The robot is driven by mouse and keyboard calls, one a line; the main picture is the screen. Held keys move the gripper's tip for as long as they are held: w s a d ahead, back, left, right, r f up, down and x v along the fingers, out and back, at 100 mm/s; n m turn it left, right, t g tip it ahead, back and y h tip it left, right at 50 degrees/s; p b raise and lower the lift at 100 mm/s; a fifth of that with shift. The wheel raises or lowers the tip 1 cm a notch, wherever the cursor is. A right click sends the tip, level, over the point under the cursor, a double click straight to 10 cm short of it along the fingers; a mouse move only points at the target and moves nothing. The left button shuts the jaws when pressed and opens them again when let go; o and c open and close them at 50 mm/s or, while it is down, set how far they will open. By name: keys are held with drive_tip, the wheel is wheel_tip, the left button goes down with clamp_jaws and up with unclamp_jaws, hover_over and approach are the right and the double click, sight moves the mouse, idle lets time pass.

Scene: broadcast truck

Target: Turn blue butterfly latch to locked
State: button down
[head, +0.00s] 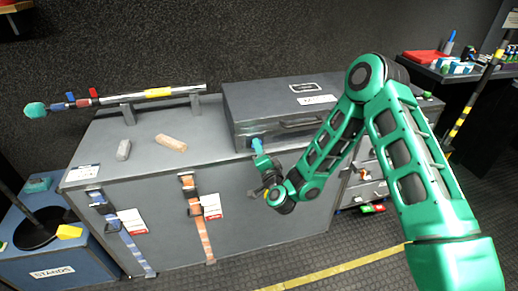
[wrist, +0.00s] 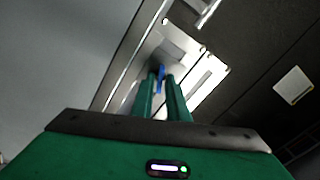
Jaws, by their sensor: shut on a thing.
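The blue butterfly latch (wrist: 161,76) is on a pale metal plate on the front of the grey case (head: 270,98). In the wrist view it stands between my two green fingertips, and only part of its blue wing shows. In the head view my gripper (head: 258,152) is at the lower left of the case front, with its fingers shut on the latch. My fingers hide most of the latch in the head view. Its exact angle is hard to tell.
The case stands on a grey cabinet (head: 110,165). A pipe with valves (head: 150,94) lies on supports at the back left. A blue bin (head: 60,255) is at the left.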

drive_tip(key=m, duration=0.4)
drive_tip(key=shift+d+f+m, duration=0.15)
drive_tip(key=shift+d+m, duration=0.05)
drive_tip(key=shift+m, duration=0.2)
idle(0.4)
drive_tip(key=c, duration=1.9)
unclamp_jaws()
drive_tip(key=shift+s+a, duration=0.1)
drive_tip(key=v, duration=1)
drive_tip(key=shift+s, duration=0.2)
